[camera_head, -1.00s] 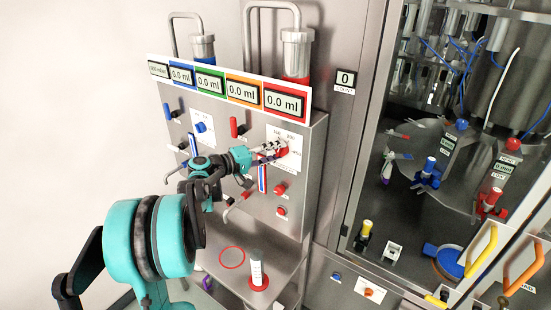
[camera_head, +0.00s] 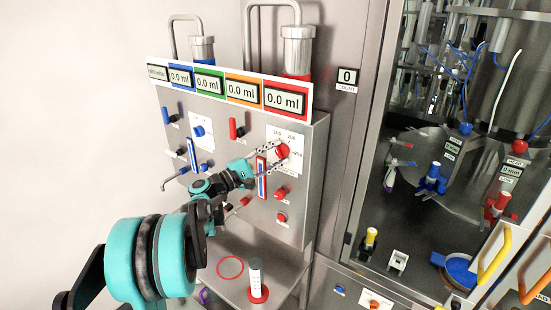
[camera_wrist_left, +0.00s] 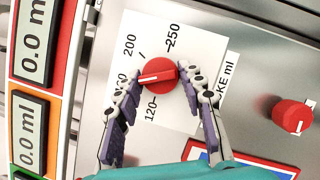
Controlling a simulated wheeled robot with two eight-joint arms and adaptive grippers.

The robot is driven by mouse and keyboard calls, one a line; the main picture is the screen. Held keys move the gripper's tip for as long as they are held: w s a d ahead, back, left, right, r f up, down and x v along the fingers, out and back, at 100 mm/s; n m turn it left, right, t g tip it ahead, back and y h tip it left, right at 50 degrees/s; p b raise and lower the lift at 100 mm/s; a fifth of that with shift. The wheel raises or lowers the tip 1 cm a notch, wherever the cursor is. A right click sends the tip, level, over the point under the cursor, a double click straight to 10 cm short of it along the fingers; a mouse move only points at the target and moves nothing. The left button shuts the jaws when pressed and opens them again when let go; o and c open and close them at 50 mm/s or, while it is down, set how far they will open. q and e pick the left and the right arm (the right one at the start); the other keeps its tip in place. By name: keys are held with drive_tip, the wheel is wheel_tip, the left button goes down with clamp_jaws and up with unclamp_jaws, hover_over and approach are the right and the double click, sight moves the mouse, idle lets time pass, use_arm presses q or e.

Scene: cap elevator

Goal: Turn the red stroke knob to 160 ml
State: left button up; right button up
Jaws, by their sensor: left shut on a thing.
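The red stroke knob (camera_wrist_left: 158,75) sits on a white dial plate (camera_wrist_left: 178,40) marked 120, 200 and 250; it also shows in the head view (camera_head: 282,151). Its white pointer line faces left in the wrist view, toward a label between 120 and 200 that my finger partly covers. My left gripper (camera_wrist_left: 167,92) has one finger on each side of the knob and is shut on it; the exact contact is hard to see. In the head view my left gripper (camera_head: 269,152) reaches the dial from the lower left. My right gripper is not in view.
A red-framed display (camera_head: 285,99) above reads 0.0 ml. A red-framed blue strip (camera_head: 262,178) and another red knob (camera_head: 281,193) lie close below the dial. A white cylinder on a red base (camera_head: 256,281) stands on the shelf below. A glass-fronted machine is at right.

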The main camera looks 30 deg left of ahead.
use_arm(q)
drive_tip(key=shift+n, duration=0.3)
drive_tip(key=shift+f, duration=0.1)
drive_tip(key=o, duration=1.2)
drive_tip(key=shift+c, duration=0.2)
drive_tip(key=v, duration=1.2)
